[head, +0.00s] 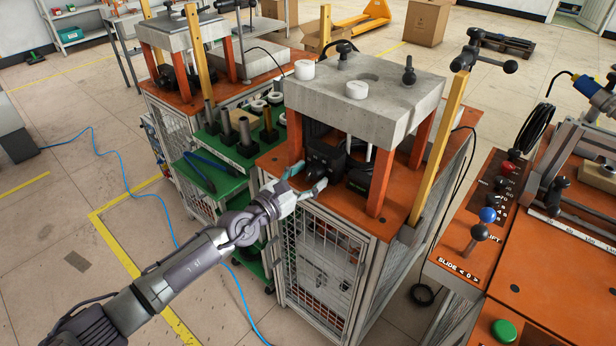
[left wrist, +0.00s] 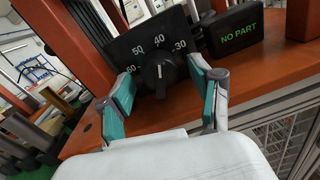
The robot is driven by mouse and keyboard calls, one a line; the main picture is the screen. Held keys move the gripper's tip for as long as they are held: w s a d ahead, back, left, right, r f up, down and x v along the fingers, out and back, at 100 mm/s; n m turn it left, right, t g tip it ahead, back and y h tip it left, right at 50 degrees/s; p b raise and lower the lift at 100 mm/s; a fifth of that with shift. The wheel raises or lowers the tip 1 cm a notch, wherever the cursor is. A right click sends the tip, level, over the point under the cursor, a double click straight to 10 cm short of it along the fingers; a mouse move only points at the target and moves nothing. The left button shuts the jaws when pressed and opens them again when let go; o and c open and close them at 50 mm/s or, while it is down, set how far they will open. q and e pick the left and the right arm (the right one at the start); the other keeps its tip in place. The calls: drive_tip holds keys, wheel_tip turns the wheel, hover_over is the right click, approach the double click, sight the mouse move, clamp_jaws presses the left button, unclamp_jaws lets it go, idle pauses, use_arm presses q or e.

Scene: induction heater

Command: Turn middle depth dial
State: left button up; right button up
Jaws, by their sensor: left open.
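The depth dial (left wrist: 158,73) is a black knob with a white pointer line on a black plate (left wrist: 126,47) marked 30, 40, 50 and 60. It sits under the concrete block of the middle machine, on the orange top. In the head view the dial's black box (head: 325,158) is partly hidden by my gripper and the machine's leg. My left gripper (head: 303,182) is open in front of the dial. In the left wrist view its teal-padded fingers (left wrist: 163,98) stand on either side of the knob, nearer the camera, with no clear contact. My right gripper is not in view.
A black box reading NO PART (left wrist: 238,27) stands right of the dial. Orange legs (head: 382,180) flank the space under the concrete block (head: 400,95). A green cart (head: 215,165) stands at left. An orange control panel (head: 470,235) with levers is at right.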

use_arm(q)
drive_tip(key=c, duration=1.1)
drive_tip(key=shift+c, duration=0.2)
drive_tip(key=shift+n, duration=3.5)
drive_tip(key=o, duration=1.1)
drive_tip(key=shift+o, duration=0.2)
